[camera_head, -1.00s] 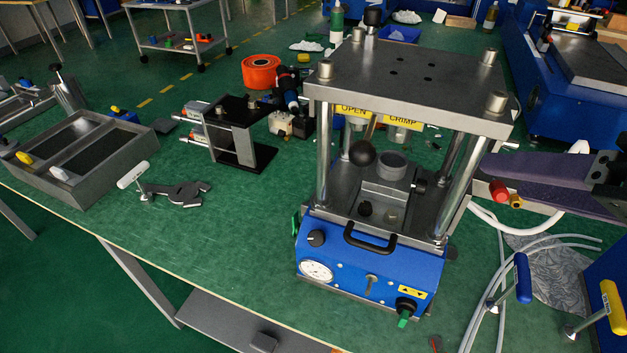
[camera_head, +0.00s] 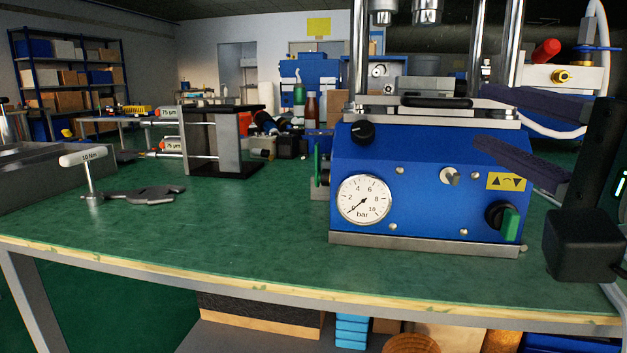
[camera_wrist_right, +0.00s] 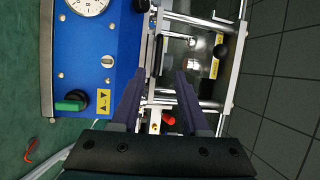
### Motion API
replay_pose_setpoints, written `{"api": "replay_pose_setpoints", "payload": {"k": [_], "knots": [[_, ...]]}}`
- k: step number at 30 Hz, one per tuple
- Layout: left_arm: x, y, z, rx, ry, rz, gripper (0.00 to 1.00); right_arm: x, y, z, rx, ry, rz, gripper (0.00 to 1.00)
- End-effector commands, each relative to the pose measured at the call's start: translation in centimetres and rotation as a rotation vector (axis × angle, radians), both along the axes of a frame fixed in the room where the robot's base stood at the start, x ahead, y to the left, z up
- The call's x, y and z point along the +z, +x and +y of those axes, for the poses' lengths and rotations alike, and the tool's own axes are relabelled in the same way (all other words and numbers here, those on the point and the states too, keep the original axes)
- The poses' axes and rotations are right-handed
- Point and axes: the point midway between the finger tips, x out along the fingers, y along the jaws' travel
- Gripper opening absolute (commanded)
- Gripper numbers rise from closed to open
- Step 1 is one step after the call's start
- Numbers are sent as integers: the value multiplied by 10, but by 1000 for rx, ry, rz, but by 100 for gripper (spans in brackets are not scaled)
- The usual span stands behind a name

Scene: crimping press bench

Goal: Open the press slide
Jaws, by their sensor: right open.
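The blue crimping press (camera_head: 425,180) stands on the green bench, with a pressure gauge (camera_head: 364,199) on its front. The slide's black bar handle (camera_head: 437,101) shows at the top front edge of the press body, between the columns. My right gripper (camera_head: 482,116) is open and empty, its purple fingers reaching in from the right, in front of the press's right side. In the right wrist view the fingers (camera_wrist_right: 160,72) point at the press front, apart, with the slide's edge beyond the tips. My left gripper is out of view.
A green-handled knob (camera_head: 510,224) sits low on the press's right front. A white-handled torque tool (camera_head: 84,158) and a grey flat part (camera_head: 150,194) are on the bench at left, beside a grey tray (camera_head: 30,180). The bench front before the press is clear.

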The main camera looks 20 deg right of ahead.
Motion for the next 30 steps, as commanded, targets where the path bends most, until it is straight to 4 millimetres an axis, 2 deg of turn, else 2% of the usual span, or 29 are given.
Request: {"api": "replay_pose_setpoints", "payload": {"k": [1, 8, 21, 25, 30], "knots": [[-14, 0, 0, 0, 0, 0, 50, -10, 0, -1, -2, 13, -16, 45], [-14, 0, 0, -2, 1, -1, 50, -5, 9, -4, -1, 30, -39, 45], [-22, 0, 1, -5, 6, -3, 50, 6, 76, -14, -2, 28, -36, 45], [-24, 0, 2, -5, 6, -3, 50, 8, 89, -16, -2, 28, -36, 45], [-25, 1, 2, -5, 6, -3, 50, 9, 96, -17, -2, 28, -33, 45]]}}
